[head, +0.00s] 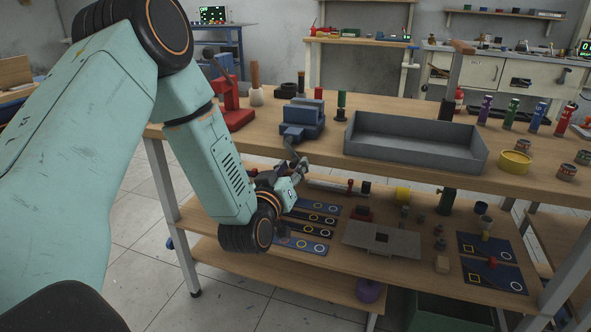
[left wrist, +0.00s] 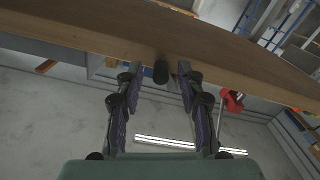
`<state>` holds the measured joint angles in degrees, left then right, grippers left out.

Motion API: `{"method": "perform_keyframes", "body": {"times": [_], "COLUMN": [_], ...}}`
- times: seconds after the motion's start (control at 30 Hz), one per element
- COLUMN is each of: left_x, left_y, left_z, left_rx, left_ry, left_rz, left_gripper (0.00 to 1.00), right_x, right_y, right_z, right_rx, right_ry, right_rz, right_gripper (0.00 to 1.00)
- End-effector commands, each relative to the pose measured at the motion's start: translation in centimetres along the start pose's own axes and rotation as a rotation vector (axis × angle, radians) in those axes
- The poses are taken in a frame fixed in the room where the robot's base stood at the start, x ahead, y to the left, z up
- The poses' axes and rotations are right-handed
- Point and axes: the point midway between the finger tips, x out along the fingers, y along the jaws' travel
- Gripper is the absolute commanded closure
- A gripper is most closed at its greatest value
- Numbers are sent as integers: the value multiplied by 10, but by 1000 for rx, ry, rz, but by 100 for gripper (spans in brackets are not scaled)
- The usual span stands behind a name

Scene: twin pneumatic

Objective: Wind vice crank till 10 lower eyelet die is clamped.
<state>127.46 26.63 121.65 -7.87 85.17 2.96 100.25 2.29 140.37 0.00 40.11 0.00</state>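The blue vice (head: 303,120) stands at the front edge of the upper bench. Its crank is partly hidden at the bench edge, behind and above my left gripper (head: 298,164). In the left wrist view, a dark round knob (left wrist: 161,72), which looks like the crank handle's end, is between the fingertips of my left gripper (left wrist: 160,76). Gaps show on both sides, so the fingers are open and not touching it. I cannot make out the 10 lower eyelet die in the jaws or whether it is clamped. My right gripper is not in view.
A grey tray (head: 415,145) lies right of the vice, and a red hand press (head: 232,112) stands left of it. The lower shelf (head: 345,270) holds blue mats and small parts below my gripper. The wooden bench edge (left wrist: 75,45) runs close beyond my fingertips.

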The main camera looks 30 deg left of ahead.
Motion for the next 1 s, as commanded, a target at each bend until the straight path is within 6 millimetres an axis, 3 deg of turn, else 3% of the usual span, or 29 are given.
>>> {"method": "perform_keyframes", "body": {"times": [0.2,0.5,0.93,1.0], "left_x": [18,19,19,19], "left_y": [2,3,3,3], "left_z": [1,1,1,1], "left_rx": [0,0,0,0], "left_ry": [-1,-2,-2,-3], "left_rz": [1,1,1,1], "left_gripper": [62,63,99,100], "right_x": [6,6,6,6], "right_y": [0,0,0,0], "right_z": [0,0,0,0], "right_rx": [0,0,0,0], "right_ry": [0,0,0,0], "right_rz": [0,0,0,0], "right_gripper": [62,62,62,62]}}
